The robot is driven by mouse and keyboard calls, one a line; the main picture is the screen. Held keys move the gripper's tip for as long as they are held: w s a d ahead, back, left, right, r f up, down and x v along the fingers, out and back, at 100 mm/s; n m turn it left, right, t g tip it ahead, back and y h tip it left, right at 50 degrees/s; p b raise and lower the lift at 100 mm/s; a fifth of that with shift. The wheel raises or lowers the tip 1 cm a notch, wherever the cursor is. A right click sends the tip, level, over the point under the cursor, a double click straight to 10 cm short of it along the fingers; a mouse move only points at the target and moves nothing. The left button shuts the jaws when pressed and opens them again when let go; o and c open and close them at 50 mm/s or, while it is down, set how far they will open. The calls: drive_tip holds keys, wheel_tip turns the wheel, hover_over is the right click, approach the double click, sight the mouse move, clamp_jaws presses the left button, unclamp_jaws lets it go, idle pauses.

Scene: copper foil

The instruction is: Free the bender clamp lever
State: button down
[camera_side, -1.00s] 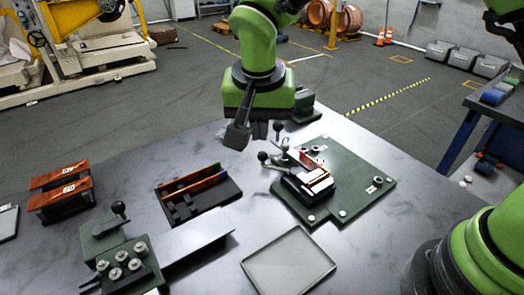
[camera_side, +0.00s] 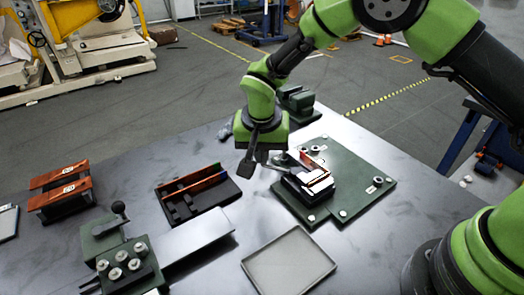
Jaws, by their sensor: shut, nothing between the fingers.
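The bender, as I take it, is a clamp fixture on a dark green base plate (camera_side: 362,184) right of the table's middle. It holds a dark block (camera_side: 303,188) with white and copper-coloured pieces on top. A dark ball knob with a metal arm (camera_side: 281,160), apparently the clamp lever, shows at its left end. My gripper (camera_side: 253,165) points down just left of this knob. It is shut and empty. Its fingers overlap the lever area in the picture, so I cannot tell whether they touch it.
A black rack (camera_side: 213,204) with copper-coloured strips stands left of the fixture. An empty grey tray (camera_side: 284,267) lies in front. A green roller device (camera_side: 110,252) with a knobbed handle stands front left. Orange-topped stands (camera_side: 60,196) are far left. Another green device (camera_side: 297,101) stands behind.

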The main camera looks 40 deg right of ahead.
drive_tip(key=shift+d, duration=0.1)
drive_tip(key=shift+w+d+f+m, duration=0.1)
drive_tip(key=shift+w+d+m, duration=0.15)
drive_tip(key=shift+w+m, duration=0.15)
drive_tip(key=shift+w+d+f+m, duration=0.1)
drive_tip(key=shift+w+d+m, duration=0.2)
drive_tip(key=shift+m, duration=0.3)
